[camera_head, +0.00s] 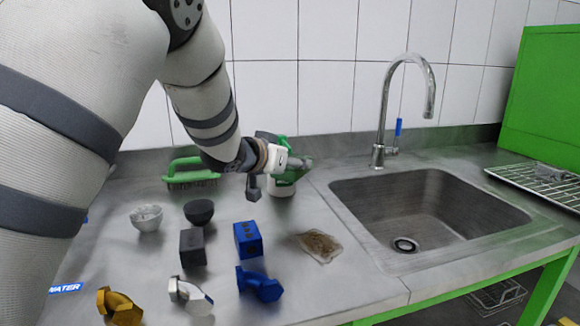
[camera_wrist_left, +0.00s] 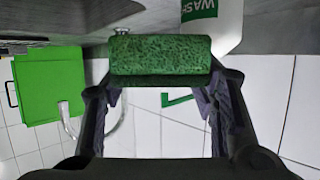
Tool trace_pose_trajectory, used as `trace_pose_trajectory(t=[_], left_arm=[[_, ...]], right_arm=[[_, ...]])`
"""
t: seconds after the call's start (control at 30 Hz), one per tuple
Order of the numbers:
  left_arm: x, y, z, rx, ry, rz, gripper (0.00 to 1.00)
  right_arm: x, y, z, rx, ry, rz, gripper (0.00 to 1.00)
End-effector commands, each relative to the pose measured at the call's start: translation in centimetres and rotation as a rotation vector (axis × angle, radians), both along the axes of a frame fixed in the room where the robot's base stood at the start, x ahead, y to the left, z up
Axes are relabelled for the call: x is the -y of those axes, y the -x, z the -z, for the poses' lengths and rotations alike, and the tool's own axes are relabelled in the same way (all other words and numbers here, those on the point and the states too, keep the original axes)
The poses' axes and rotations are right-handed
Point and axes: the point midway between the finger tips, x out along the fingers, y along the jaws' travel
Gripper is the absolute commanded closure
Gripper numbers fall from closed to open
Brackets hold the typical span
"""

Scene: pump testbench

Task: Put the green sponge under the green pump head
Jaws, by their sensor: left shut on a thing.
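My left gripper (camera_head: 278,174) is near the back of the counter, right in front of the wash bottle (camera_head: 286,190). In the left wrist view the gripper (camera_wrist_left: 162,76) is shut on the green sponge (camera_wrist_left: 160,52), a dark green speckled block held crosswise between the fingers. The white bottle (camera_wrist_left: 229,34) with its green label stands close behind the sponge there; whether they touch I cannot tell. In the head view the sponge is hidden or cannot be told apart, and the gripper covers much of the bottle. The pump head is not clearly visible. My right gripper is out of view.
A green brush (camera_head: 190,176) lies left of the gripper. A white bowl (camera_head: 146,218), dark bowl (camera_head: 199,211), black block (camera_head: 193,247) and blue block (camera_head: 248,239) stand in front. A brown-stained patch (camera_head: 320,245) lies beside the sink (camera_head: 345,192). The faucet (camera_head: 379,125) rises behind the sink.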

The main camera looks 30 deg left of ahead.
Motion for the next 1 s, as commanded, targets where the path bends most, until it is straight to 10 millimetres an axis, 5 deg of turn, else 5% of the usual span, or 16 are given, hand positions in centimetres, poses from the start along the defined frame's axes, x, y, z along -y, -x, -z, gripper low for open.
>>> trace_pose_trajectory(t=[0.37,0.5,0.83,1.0], left_arm=[[0.0,0.3,0.8,-0.004,0.0,-0.001,0.56],[0.0,0.3,0.8,-0.003,0.0,-0.001,0.27],[0.0,0.3,0.3,-0.001,-0.002,0.0,0.27],[0.3,3.9,-2.0,0.01,0.001,-0.002,0.27]], right_arm=[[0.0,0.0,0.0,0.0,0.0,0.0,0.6],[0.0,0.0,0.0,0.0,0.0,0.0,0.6],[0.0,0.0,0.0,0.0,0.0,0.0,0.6],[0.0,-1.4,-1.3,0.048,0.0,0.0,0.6]])
